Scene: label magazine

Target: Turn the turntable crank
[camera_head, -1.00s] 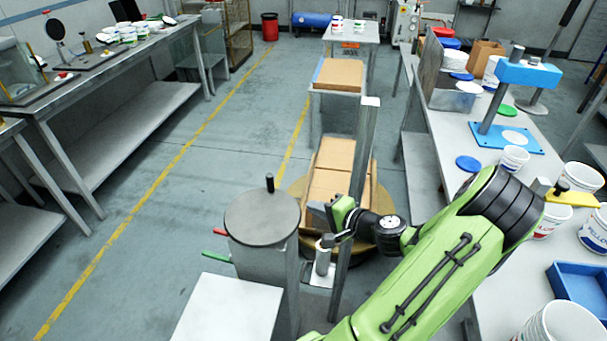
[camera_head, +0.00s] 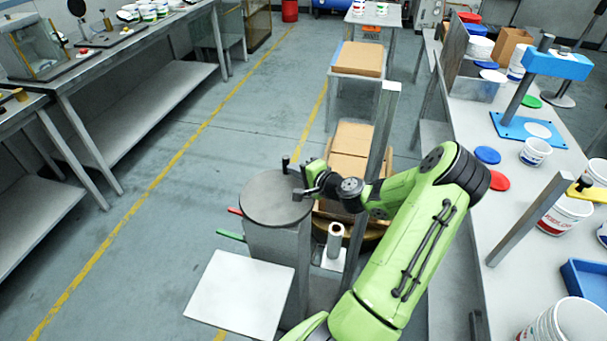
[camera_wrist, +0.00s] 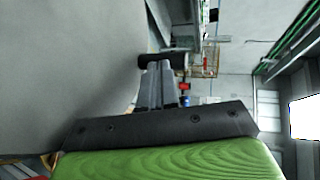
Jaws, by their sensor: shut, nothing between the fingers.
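A round grey disc (camera_head: 272,199) tops a grey pedestal, with a short upright black handle (camera_head: 285,162) near its far rim. My gripper (camera_head: 298,194) is shut and empty at the disc's right edge, close to the handle on its near side. In the wrist view, the shut fingers (camera_wrist: 160,75) point toward the black handle (camera_wrist: 160,60), with the grey disc (camera_wrist: 60,60) filling the left. Whether the fingertips touch the handle I cannot tell. A brown round platform (camera_head: 372,232) carrying cardboard boxes (camera_head: 350,145) is partly hidden behind my arm.
A tall grey post (camera_head: 381,135) stands right of the disc, behind my wrist. A roll on a spindle (camera_head: 335,240) stands below it. A white plate (camera_head: 238,295) lies in front of the pedestal. Red (camera_head: 235,211) and green (camera_head: 230,235) levers stick out left. Floor left is clear.

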